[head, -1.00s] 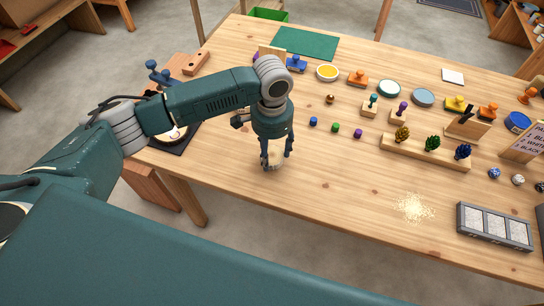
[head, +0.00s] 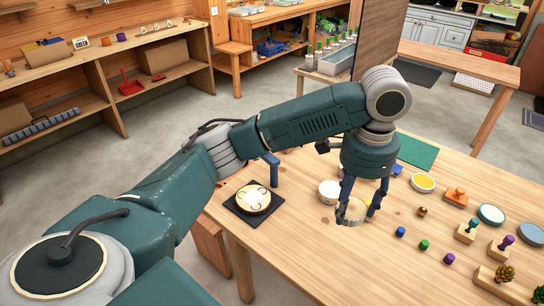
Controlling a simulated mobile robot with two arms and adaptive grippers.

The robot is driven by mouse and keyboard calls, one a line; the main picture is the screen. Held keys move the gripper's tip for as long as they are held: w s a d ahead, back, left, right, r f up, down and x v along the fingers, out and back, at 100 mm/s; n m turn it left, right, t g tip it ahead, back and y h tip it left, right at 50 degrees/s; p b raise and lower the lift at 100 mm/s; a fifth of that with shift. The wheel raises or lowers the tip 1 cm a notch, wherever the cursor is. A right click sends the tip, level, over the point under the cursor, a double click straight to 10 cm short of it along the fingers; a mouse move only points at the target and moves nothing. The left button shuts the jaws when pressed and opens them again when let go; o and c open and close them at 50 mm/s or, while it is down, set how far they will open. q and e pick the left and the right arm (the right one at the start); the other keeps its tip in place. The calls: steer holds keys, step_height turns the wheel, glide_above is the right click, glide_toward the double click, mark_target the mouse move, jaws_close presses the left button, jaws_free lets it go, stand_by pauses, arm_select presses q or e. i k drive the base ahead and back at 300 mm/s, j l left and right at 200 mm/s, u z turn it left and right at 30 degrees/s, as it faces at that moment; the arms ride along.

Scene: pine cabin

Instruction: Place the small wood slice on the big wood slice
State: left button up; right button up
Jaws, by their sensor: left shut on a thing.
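My left gripper (head: 355,212) points down over the table and is shut on a small pale round piece, the small wood slice (head: 352,213). The fingers partly cover it, and I cannot tell its exact height above the table. To the left, a larger round cream piece with brown marks on top, which looks like the big wood slice (head: 253,198), lies on a black square mat (head: 240,214). The held slice is apart from it. My right gripper is not in view.
A pale round item (head: 329,190) stands just behind the held slice. A blue post (head: 271,168) rises beside the black mat. Small blue (head: 400,231), green (head: 424,244) and purple (head: 448,258) pieces sit to the right. The table front between mat and gripper is clear.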

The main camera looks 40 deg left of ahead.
mark_target(253, 197)
steer(key=j, duration=1.55)
steer(key=i, duration=0.05)
